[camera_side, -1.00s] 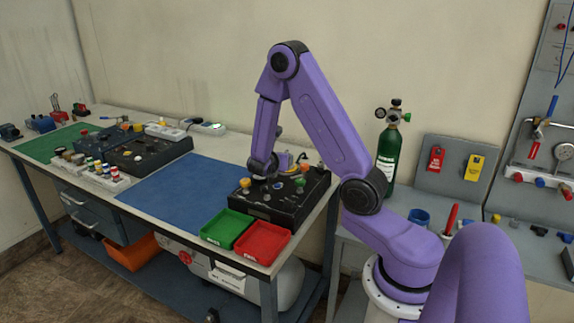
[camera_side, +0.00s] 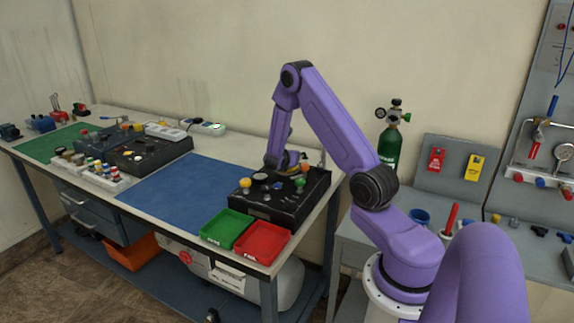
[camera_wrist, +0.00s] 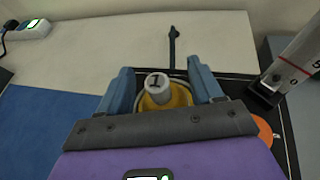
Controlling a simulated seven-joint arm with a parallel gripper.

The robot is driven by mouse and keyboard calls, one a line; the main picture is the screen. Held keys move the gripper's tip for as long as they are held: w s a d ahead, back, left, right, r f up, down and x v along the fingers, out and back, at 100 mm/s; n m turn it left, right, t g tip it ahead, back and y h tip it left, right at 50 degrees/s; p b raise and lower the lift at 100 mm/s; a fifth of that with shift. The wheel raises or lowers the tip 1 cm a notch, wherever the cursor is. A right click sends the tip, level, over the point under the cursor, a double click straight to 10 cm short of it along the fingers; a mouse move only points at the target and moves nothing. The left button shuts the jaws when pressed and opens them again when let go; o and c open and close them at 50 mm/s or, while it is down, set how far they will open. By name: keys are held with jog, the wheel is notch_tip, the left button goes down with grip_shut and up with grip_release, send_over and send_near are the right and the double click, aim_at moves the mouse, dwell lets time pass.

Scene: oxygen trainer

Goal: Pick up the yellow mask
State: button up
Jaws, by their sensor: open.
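The yellow mask (camera_wrist: 178,95) shows in the wrist view as a yellow dome with a grey cylindrical top marked "1". It is between the two blue fingers of my gripper (camera_wrist: 160,67), which are apart on either side of it. The mask's lower part is hidden by my gripper body. In the side view my gripper (camera_side: 277,166) is low at the back of the black panel box, mostly hidden by my own arm. A small yellow patch beside it may be the mask, but I cannot tell.
The black panel box (camera_side: 283,209) carries several knobs, including an orange one (camera_side: 245,182). Green (camera_side: 227,229) and red (camera_side: 262,241) trays stand in front. A grey gauge-like bar (camera_wrist: 290,72) rises right of my gripper. The blue mat (camera_side: 175,198) is clear.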

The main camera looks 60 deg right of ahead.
jog(key=shift+w+d+f, duration=0.1)
jog(key=shift+d+f, duration=0.1)
jog(key=shift+d, duration=0.2)
jog(key=c, duration=1.1)
jog(key=shift+r, duration=0.2)
jog(key=shift+r, duration=0.55)
jog(key=s+a+r, duration=0.3)
jog(key=r, duration=0.1)
jog(key=s+a+r, duration=0.3)
jog(key=s, duration=0.1)
jog(key=s+a+r, duration=0.3)
jog(key=r, duration=0.1)
jog(key=shift+s+r, duration=0.3)
jog(key=shift+s, duration=0.05)
